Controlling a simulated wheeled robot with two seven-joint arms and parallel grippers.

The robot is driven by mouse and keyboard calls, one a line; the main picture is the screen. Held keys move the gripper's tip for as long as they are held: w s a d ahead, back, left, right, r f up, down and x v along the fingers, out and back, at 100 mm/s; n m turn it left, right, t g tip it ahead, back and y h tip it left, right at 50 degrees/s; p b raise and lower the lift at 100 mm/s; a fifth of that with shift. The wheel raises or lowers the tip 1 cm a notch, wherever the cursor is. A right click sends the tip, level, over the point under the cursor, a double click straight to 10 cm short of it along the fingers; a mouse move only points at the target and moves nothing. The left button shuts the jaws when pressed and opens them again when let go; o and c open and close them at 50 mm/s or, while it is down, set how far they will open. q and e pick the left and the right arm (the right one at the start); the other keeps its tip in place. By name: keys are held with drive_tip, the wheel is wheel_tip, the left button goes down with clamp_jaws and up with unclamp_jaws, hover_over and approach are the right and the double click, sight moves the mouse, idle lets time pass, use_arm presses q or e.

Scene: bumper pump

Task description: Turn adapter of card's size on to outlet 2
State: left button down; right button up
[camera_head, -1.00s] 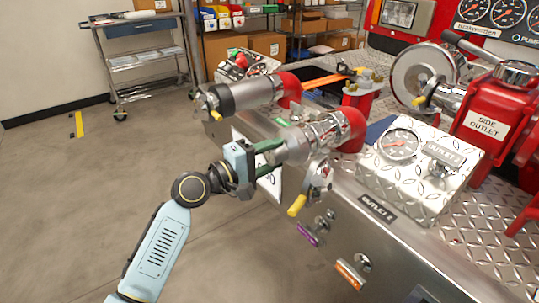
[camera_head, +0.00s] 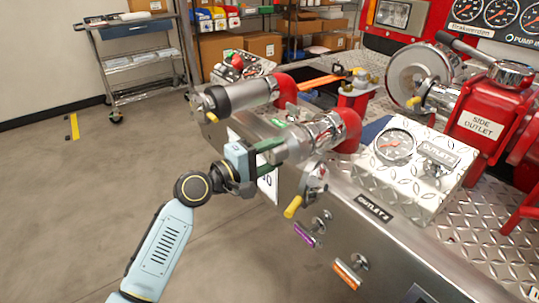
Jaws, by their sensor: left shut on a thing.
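Outlet 2 is the near metal outlet (camera_head: 325,130) on a red elbow (camera_head: 347,128), by a black plate reading OUTLET 2 (camera_head: 374,208). My left gripper (camera_head: 270,152) is shut on a metal adapter (camera_head: 294,146) at the open end of this outlet. The adapter seems to be against the outlet's end; how far it is engaged I cannot tell. A white card (camera_head: 268,183) on the panel is partly hidden behind my gripper, and its writing is not readable. My right gripper is not in view.
A second outlet with a dark barrel (camera_head: 245,94) stands just behind. A yellow-handled valve lever (camera_head: 293,206) hangs below outlet 2. A gauge box (camera_head: 415,165) stands to the right. The floor at left is free, with a cart (camera_head: 140,60) at the back.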

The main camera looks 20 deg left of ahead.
use_arm(q)
drive_tip(key=shift+x, duration=0.8)
idle(1.1)
drive_tip(key=m+b, duration=0.2)
drive_tip(key=m, duration=0.1)
drive_tip(key=shift+f, duration=0.15)
drive_tip(key=shift+m+b, duration=0.4)
drive_tip(key=shift+m, duration=0.6)
drive_tip(key=shift+r, duration=0.2)
